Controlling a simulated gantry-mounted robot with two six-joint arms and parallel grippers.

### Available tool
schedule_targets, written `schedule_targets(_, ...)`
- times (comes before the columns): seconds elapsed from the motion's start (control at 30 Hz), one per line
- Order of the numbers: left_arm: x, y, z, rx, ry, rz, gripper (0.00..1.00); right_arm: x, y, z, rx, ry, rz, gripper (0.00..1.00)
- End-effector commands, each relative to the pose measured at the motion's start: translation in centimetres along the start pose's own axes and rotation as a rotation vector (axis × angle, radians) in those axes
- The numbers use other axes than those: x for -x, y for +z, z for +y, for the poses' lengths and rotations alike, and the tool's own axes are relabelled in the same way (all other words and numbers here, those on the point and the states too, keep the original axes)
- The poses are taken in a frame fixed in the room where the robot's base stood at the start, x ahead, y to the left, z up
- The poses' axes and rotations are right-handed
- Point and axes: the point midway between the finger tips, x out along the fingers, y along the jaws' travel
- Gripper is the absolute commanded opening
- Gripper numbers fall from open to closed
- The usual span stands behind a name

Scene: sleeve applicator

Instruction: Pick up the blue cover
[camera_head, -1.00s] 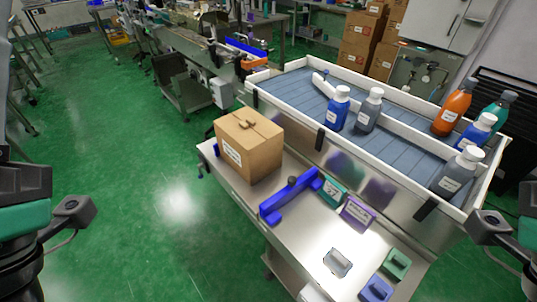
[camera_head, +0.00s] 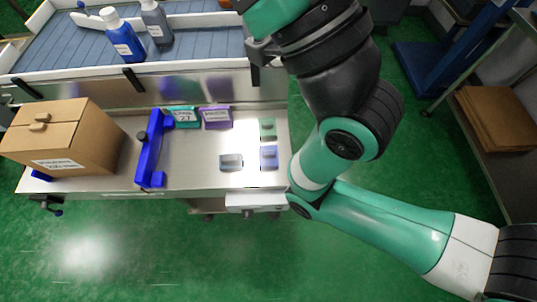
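The small blue cover (camera_head: 269,157) lies on the right part of the metal table, in front of a green cover (camera_head: 267,128) and to the right of a grey-white cover (camera_head: 231,161). It looks bluish-violet and nothing touches it. My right arm comes in from the right and bends up over the table's right end. Its wrist reaches the top edge of the view, and its gripper fingers do not show. My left gripper is not in view.
A cardboard box (camera_head: 65,135) stands left. Behind is a conveyor (camera_head: 70,50) with bottles. Table room between bar and covers is clear.

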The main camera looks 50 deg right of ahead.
Motion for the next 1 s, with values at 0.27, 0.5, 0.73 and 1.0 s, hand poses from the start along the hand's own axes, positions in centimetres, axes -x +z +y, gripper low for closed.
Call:
schedule_targets(0.27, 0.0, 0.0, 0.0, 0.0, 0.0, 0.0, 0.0, 0.0, 0.0, 0.0, 0.0, 0.0, 0.0, 0.16)
schedule_targets(0.5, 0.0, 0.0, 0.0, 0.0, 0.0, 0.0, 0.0, 0.0, 0.0, 0.0, 0.0, 0.0, 0.0, 0.59)
schedule_targets(0.73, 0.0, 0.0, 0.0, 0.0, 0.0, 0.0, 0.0, 0.0, 0.0, 0.0, 0.0, 0.0, 0.0, 1.0)
schedule_targets(1.0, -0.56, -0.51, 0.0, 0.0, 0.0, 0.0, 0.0, -0.51, 0.43, 0.25, 0.006, 0.004, -0.023, 1.0)
